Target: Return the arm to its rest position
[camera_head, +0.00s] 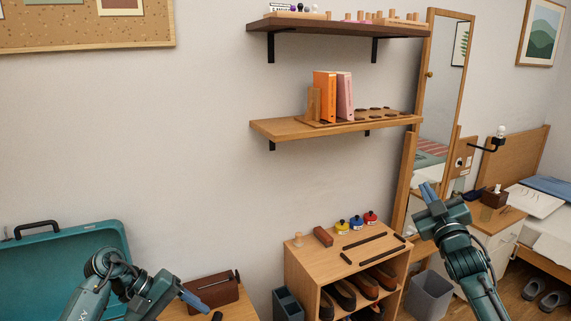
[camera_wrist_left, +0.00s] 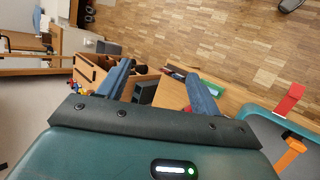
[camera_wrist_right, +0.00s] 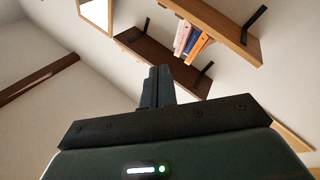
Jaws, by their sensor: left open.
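My left gripper (camera_head: 194,301) is low at the left in the head view, in front of a teal case and beside a brown box. In the left wrist view its two blue-grey fingers stand wide apart (camera_wrist_left: 160,72) with nothing between them. My right gripper (camera_head: 427,190) is raised at the right in the head view, pointing up in front of the mirror. In the right wrist view its fingers lie together (camera_wrist_right: 157,72), with nothing seen between them. A bedside cabinet (camera_head: 503,236) with a wooden top stands behind the right arm, partly hidden by it.
An open teal case (camera_head: 70,262) and a brown box (camera_head: 212,290) are near my left arm. A wooden shoe rack (camera_head: 302,268) stands between the arms. Wall shelves (camera_head: 280,129) hang above it. A grey bin (camera_head: 430,296) is near the right arm.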

